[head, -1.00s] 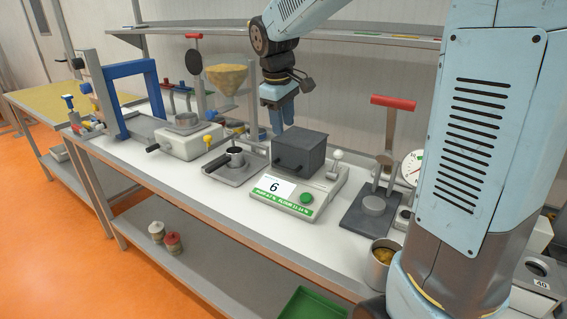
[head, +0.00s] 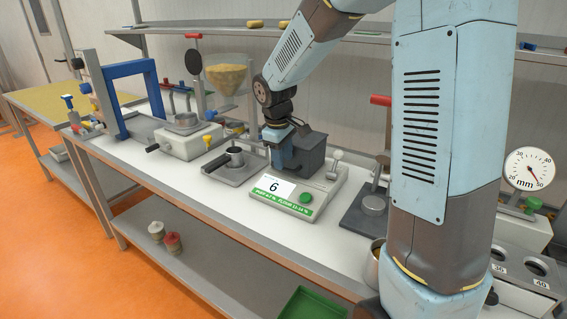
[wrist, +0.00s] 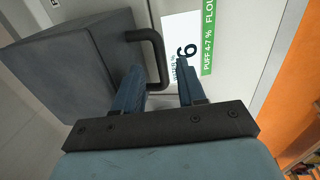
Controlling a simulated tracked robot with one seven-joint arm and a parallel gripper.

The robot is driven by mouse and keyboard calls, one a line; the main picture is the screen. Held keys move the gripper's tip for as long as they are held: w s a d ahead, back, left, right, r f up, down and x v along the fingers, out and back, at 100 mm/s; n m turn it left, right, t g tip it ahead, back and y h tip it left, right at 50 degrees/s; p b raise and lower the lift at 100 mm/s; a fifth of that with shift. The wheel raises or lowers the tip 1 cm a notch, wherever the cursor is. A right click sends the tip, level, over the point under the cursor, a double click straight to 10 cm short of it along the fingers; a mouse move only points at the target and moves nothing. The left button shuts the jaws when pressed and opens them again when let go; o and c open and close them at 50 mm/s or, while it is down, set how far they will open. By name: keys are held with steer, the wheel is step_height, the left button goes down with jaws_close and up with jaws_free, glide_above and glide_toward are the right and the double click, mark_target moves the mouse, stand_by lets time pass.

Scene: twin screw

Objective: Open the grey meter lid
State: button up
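The grey meter lid (head: 314,155) is a box-shaped dark grey cover, lying shut on the pale meter (head: 322,198). My gripper (head: 279,172) is lowered at the lid's front left and hides part of it. In the wrist view, the lid (wrist: 70,65) is at the left, with its black bar handle (wrist: 159,50) sticking out. My gripper (wrist: 160,66) is open there. Its fingers are apart, and the handle's bar shows between them; I cannot tell whether either finger touches it. The meter's display (wrist: 188,50) reads 6.
A small pot on a plate (head: 236,160) is left of the meter. A press with a red handle (head: 380,100) is to the right. A shelf runs above.

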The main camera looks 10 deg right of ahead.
steer(key=shift+w+d+f, duration=0.1)
steer(key=shift+f, duration=0.55)
steer(key=shift+w+d+f, duration=0.1)
steer(key=shift+f, duration=0.5)
jaws_close()
